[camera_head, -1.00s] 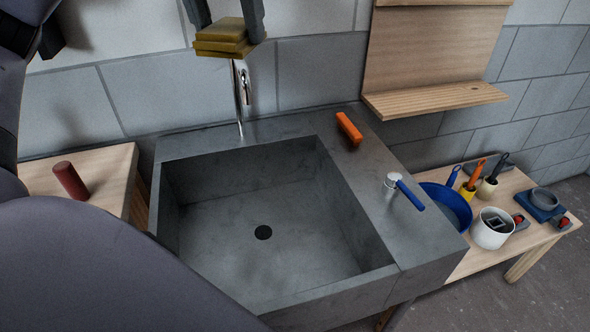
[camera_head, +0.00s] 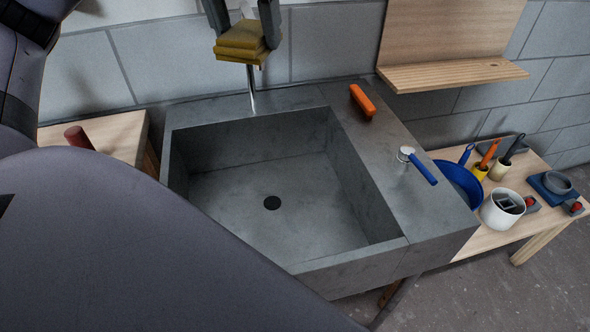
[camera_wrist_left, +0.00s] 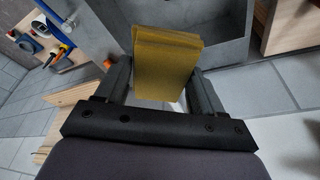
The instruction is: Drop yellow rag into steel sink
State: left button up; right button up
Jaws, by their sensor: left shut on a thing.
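The yellow rag (camera_head: 242,40) is a folded mustard-coloured stack. My left gripper (camera_head: 243,30) is shut on it and holds it up in front of the wall, at the back of the sink in the head view. In the left wrist view the rag (camera_wrist_left: 166,60) sits between the two fingers (camera_wrist_left: 165,85). The steel sink (camera_head: 320,175) is a grey square basin with a dark drain; it is empty. Part of the sink (camera_wrist_left: 222,45) shows beyond the rag in the wrist view. My right gripper is not in view.
A tap (camera_head: 251,88) stands behind the basin, below the rag. An orange block (camera_head: 362,101) and a blue-handled tool (camera_head: 417,167) lie on the right ledge. A right-hand table holds a blue pan (camera_head: 458,182) and white pot (camera_head: 501,210). A red cylinder (camera_head: 78,137) stands left.

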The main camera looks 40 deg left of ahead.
pick_arm(q)
jog(key=o, duration=1.2)
jog(key=shift+p+v, duration=0.4)
jog(key=shift+v, duration=3.2)
jog(key=shift+s, duration=0.1)
jog(key=shift+f, duration=0.1)
